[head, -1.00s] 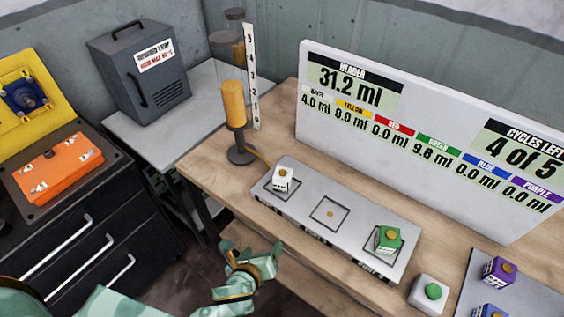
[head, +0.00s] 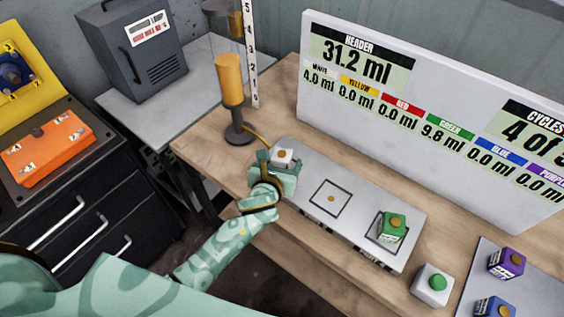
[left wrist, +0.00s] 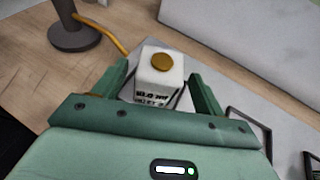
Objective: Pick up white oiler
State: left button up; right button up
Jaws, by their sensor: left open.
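The white oiler (head: 283,157) is a small white block with a round gold cap. It sits upright in the left square of the grey tray (head: 305,222). In the left wrist view the oiler (left wrist: 158,85) stands between the two green fingers of my left gripper (left wrist: 160,88), and dark lettering shows on its near face. In the head view my left gripper (head: 282,170) is at the oiler and hides its lower part. The fingers are open, with gaps visible at the oiler's sides. My right gripper is not in view.
A green oiler (head: 392,226) sits in the tray's right square; the middle square is empty. A pump stand with a yellow cylinder (head: 230,80) rises behind the tray's left end. A white display panel (head: 400,100) stands behind. A green-button box (head: 433,285) is at right.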

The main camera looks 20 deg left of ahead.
aim_at(284, 157)
pick_arm(q)
jog(key=x, duration=0.2)
jog(key=b+x, duration=0.1)
jog(key=x, duration=0.1)
jog(key=shift+a+f, duration=0.1)
jog(key=shift+f, duration=0.2)
jog(key=shift+s+r, duration=0.1)
jog(key=shift+s, duration=0.05)
jog(key=shift+c, duration=0.6)
jog(key=c, duration=1)
